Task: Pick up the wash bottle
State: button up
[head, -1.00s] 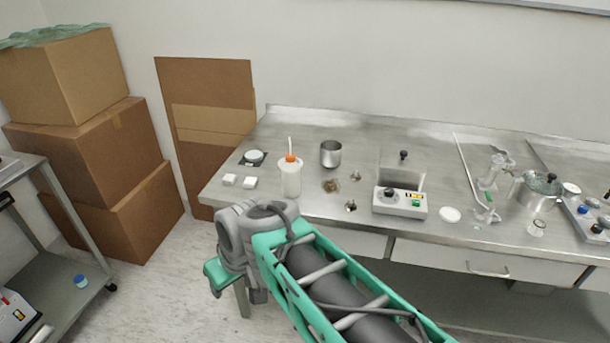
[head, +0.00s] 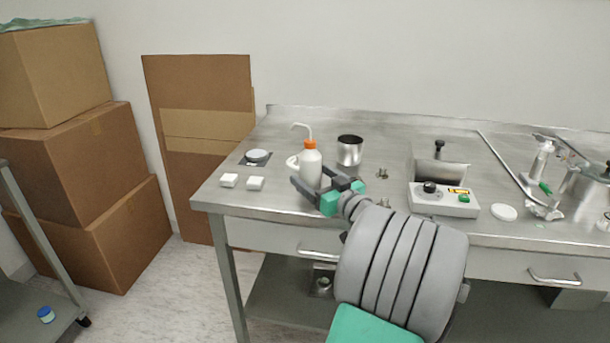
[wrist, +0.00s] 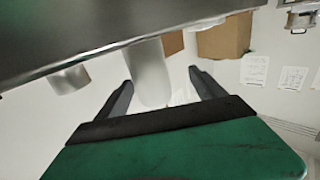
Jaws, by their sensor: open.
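The wash bottle (head: 311,166) is white with an orange cap and a bent spout. It stands upright near the front left of the steel bench. My gripper (head: 318,188) is at the bottle, with its fingers spread to either side of the bottle's lower body. In the wrist view the white bottle body (wrist: 150,75) shows between the two dark fingers of my gripper (wrist: 158,88), with room on either side. The cap and spout are out of the wrist view. I cannot tell if a finger touches the bottle.
A metal beaker (head: 350,151) stands close behind and right of the bottle. Cardboard boxes (head: 85,150) are stacked left of the bench (head: 270,202).

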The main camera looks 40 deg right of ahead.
jog(key=w, duration=0.3)
jog(key=shift+w+d, duration=0.15)
jog(key=shift+d, duration=0.1)
jog(key=shift+r, duration=0.1)
jog(key=c, duration=0.9)
